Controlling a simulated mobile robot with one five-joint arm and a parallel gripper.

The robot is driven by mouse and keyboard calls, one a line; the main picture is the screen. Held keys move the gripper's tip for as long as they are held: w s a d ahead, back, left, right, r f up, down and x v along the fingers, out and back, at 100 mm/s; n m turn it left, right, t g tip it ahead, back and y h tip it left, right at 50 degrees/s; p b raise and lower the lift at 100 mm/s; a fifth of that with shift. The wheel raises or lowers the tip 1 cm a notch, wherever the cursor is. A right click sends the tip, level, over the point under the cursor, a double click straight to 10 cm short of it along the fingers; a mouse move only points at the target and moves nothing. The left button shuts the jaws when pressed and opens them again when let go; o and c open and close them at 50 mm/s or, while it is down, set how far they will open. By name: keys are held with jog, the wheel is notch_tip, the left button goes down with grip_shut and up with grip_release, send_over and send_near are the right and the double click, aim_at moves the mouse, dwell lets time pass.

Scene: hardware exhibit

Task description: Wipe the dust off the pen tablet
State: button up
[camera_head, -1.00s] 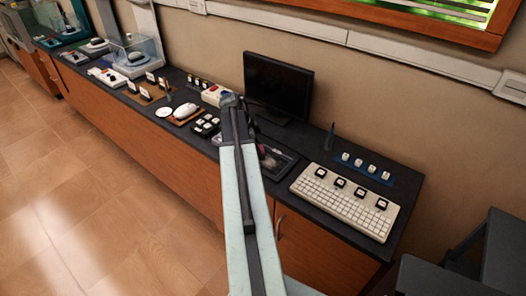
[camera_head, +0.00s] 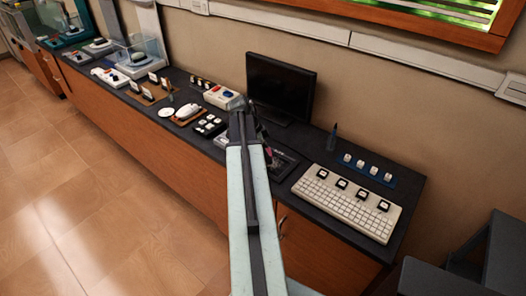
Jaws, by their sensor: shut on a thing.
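The pen tablet (camera_head: 285,163) is a flat dark slab on the counter, just right of my arm in the head view. My arm covers its left part. Any dust on it is too small to tell. My gripper (camera_head: 245,122) is at the far end of my arm, over or beside the tablet's back left side, in front of the monitor. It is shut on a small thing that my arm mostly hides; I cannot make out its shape. I cannot tell whether that thing touches the tablet.
A black monitor (camera_head: 281,86) stands behind the gripper. A cream keyboard (camera_head: 346,205) with loose dark keycaps lies right of the tablet. A blue strip of keycaps (camera_head: 367,170) and a dark upright object (camera_head: 332,137) are behind it. Small exhibits, including a white mouse (camera_head: 187,111), crowd the left.

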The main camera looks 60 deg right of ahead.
aim_at(277, 164)
jog(key=shift+s+a+f, duration=0.1)
jog(key=shift+s+a, duration=0.1)
jog(key=shift+s, duration=0.7)
jog(key=shift+s+a, duration=0.2)
jog(key=shift+s, duration=0.65)
jog(key=shift+s+a, duration=0.15)
jog(key=shift+s, duration=0.85)
jog(key=shift+s+a, duration=0.1)
jog(key=shift+s, duration=0.9)
jog(key=shift+a+f, duration=0.15)
jog(key=shift+a, duration=0.1)
jog(key=shift+w+d, duration=0.2)
jog(key=shift+w, duration=0.7)
jog(key=shift+w+d, duration=0.15)
jog(key=shift+w, duration=0.75)
jog(key=shift+w+d, duration=0.15)
jog(key=shift+w, duration=0.9)
jog(key=shift+w+d, duration=0.1)
jog(key=shift+w, duration=0.9)
jog(key=shift+w+d, duration=0.2)
jog(key=shift+w, duration=0.75)
jog(key=shift+w+d, duration=0.15)
jog(key=shift+w, duration=0.8)
jog(key=shift+r, duration=0.2)
jog(key=shift+s, duration=0.1)
